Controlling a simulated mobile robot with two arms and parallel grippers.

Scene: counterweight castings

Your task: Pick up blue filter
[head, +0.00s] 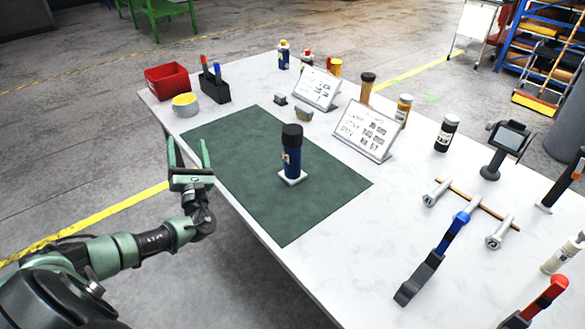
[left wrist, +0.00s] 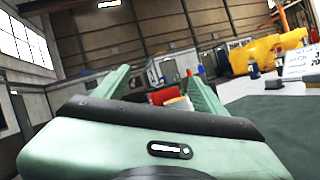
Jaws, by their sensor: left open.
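The blue filter (head: 291,158) is a dark blue cylinder with a black top and a pale label. It stands upright on a small white base (head: 292,177) on the dark green mat (head: 240,160) in the head view. My left gripper (head: 188,150) is open and empty, with its fingers pointing up, at the left edge of the table and left of the filter, clear of it. In the left wrist view the green fingers (left wrist: 160,88) spread apart with nothing between them. The filter is not clearly visible in that view. My right gripper is not in view.
A red bin (head: 167,80), a yellow-banded cup (head: 185,104) and a black pen holder (head: 215,88) stand at the far left corner. Sign stands (head: 366,130), bottles and tools crowd the right side. The mat around the filter is clear.

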